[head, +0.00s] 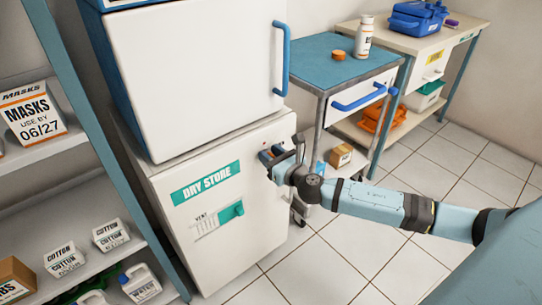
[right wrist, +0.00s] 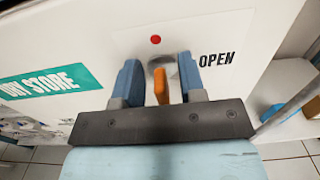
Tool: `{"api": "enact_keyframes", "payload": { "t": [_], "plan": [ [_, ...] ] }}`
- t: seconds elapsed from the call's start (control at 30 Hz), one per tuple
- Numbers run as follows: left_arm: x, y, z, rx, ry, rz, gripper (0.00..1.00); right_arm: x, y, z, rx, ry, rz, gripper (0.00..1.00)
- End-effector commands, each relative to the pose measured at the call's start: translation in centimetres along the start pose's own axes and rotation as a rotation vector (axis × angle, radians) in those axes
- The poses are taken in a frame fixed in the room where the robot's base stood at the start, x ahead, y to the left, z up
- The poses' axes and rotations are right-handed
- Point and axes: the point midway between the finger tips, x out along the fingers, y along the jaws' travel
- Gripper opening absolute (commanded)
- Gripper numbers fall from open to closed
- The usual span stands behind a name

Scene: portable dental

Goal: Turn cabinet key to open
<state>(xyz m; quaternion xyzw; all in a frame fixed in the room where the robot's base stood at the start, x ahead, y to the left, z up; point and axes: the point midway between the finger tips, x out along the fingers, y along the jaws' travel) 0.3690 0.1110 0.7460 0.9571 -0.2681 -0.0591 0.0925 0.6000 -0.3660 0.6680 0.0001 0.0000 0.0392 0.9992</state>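The white cabinet marked DRY STORE (head: 258,218) stands under a white fridge-like unit, and its door looks closed. In the right wrist view, an orange key (right wrist: 160,86) sits in a grey round lock (right wrist: 162,62) on the cabinet front. A red dot is above the lock, and the word OPEN (right wrist: 216,59) is to its right. My right gripper (right wrist: 160,80) is open, its two blue fingers on either side of the key with a gap visible on each side. In the head view my right gripper (head: 271,155) is at the cabinet's upper right. My left gripper is not in view.
A shelf rack (head: 85,205) with masks and cotton boxes stands at the left. A blue-topped trolley (head: 318,60) stands right of the cabinet, with a bench (head: 405,42) beyond it. The tiled floor (head: 310,262) in front is clear.

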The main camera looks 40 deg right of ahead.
Motion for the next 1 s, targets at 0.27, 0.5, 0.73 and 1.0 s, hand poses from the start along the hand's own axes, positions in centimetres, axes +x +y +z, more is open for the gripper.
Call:
{"api": "enact_keyframes", "payload": {
  "t": [0.27,0.5,0.73,1.0],
  "plan": [
    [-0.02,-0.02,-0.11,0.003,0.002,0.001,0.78,0.03,0.0,-0.02,0.0,0.001,0.0,0.28],
    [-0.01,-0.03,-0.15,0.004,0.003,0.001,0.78,0.01,0.0,-0.02,0.0,0.0,0.0,0.0],
    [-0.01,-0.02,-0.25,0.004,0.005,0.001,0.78,0.0,-0.01,-0.02,0.023,0.001,0.0,0.0],
    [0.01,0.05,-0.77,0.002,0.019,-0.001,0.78,-0.01,-0.2,-0.03,0.162,0.001,-0.001,0.0]
  ]
}}
